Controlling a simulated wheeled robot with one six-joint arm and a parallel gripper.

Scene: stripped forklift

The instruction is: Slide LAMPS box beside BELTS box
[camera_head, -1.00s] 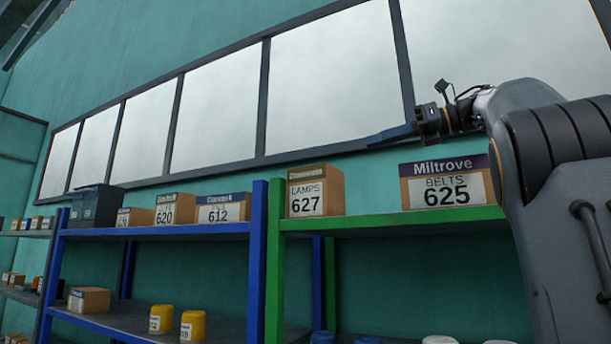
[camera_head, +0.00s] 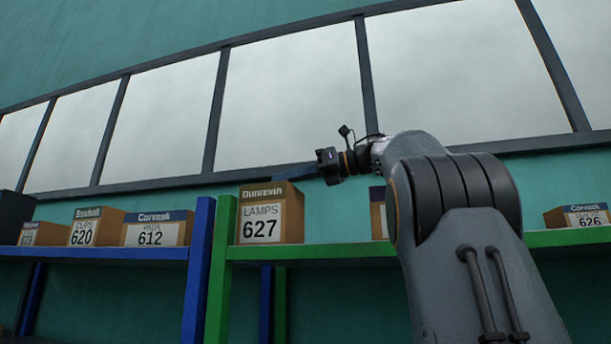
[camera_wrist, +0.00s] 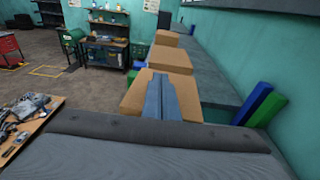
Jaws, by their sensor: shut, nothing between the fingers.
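The LAMPS box (camera_head: 285,215), brown and marked 627, stands upright at the left end of the green shelf, close to the green post. A sliver of a brown box (camera_head: 379,214) shows to its right, behind my arm; it stands where the BELTS box was, and its label is hidden. My gripper (camera_head: 290,172) points left, level with or just above the top of the LAMPS box; I cannot tell if it touches. In the wrist view my gripper (camera_wrist: 161,95) has its blue-grey fingers together and empty over brown boxes whose labels are not visible.
The blue shelf holds box 612 (camera_head: 158,229), box 620 (camera_head: 98,227) and a dark bin (camera_head: 14,216). Blue (camera_head: 199,265) and green (camera_head: 221,265) posts stand left of the LAMPS box. Box 626 (camera_head: 580,217) is far right, with bare green shelf (camera_head: 545,238) beside it.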

